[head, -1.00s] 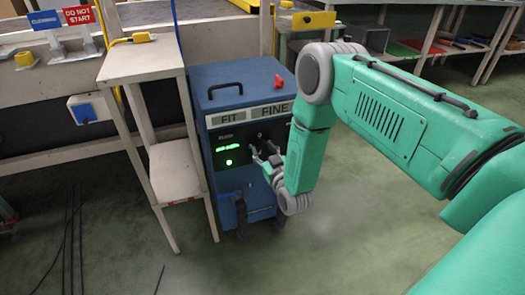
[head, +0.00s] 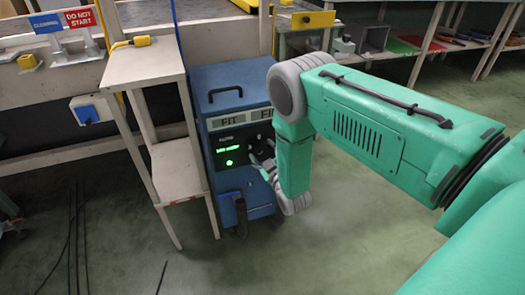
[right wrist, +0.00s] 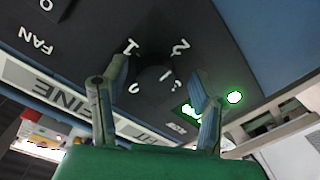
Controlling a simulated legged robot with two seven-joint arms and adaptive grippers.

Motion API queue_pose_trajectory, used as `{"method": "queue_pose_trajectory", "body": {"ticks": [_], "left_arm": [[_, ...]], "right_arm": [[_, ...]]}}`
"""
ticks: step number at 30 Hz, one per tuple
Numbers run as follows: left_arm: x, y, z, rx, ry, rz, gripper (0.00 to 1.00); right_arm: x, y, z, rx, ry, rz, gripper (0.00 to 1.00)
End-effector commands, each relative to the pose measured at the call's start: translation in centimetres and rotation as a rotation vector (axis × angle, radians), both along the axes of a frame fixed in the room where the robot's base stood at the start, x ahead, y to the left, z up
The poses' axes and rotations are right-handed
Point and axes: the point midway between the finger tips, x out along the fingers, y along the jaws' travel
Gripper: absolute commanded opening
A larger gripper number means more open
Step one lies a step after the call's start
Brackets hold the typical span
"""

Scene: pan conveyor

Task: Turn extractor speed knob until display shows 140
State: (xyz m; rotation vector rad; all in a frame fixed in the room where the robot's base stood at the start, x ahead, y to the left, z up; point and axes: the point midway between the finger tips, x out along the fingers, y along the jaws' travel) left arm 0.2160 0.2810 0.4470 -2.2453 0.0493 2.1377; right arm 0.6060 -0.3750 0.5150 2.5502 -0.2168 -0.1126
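The blue extractor unit (head: 220,85) stands on the floor with a dark front panel. Its green display (head: 228,149) is lit, but I cannot read a number; part of it shows in the right wrist view (right wrist: 191,112). The dark speed knob (right wrist: 154,78) sits among the white marks 0, 1 and 2. My right gripper (head: 262,165) is at the panel, right of the display. In the right wrist view its fingers (right wrist: 160,72) are apart, one on each side of the knob, with gaps visible. I cannot see contact. My left gripper is not in view.
A pale wooden stand (head: 172,168) is close against the unit's left side. A round green light (right wrist: 235,97) is near the display. A FAN label (right wrist: 36,40) is on the panel. Shelving (head: 430,50) stands at the back right. Floor on the right is free.

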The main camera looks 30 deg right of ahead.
Motion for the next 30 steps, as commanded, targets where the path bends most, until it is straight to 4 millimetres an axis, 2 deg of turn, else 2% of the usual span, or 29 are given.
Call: {"method": "queue_pose_trajectory", "body": {"ticks": [8,11,14,24,30], "left_arm": [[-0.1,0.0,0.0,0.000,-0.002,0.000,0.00],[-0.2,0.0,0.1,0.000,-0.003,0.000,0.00],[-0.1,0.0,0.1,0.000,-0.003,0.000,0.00],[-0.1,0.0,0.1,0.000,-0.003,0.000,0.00],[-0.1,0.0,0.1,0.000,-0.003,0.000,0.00]], "right_arm": [[0.0,-0.1,0.2,0.000,-0.004,-0.001,0.54],[-0.7,0.1,0.1,0.001,-0.002,-0.001,0.54],[-2.1,0.3,0.1,0.001,-0.001,-0.001,0.54],[-9.0,1.6,0.2,0.001,0.001,-0.001,0.54],[-11.3,2.0,0.3,0.001,-0.001,-0.001,0.54]]}}
